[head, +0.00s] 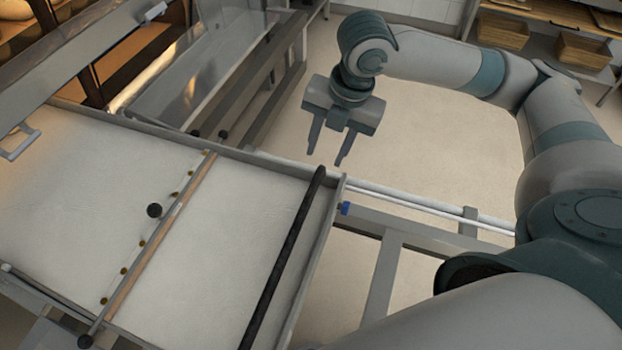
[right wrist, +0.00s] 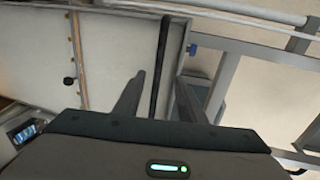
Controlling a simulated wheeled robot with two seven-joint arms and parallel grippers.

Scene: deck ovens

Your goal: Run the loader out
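The loader (head: 235,225) is a flat, pale cloth bed in a grey metal frame, with its left part at the oven front. A black bar (head: 285,255) crosses it near its right end; the bar also shows in the right wrist view (right wrist: 161,50). A wooden strip (head: 160,235) with a black knob (head: 154,210) lies across its middle. My right gripper (head: 326,157) is open and empty, above the far end of the bar. In the right wrist view the bar runs between its fingers (right wrist: 160,84), beyond them; contact is not visible. My left gripper is not in view.
The deck oven (head: 150,80) with its lit chamber stands at the upper left. Grey frame rails (head: 420,238) extend right of the loader, with a blue knob (head: 345,208) at its edge. Baskets (head: 583,50) sit on shelves at the upper right. Open floor (head: 450,140) lies behind the rails.

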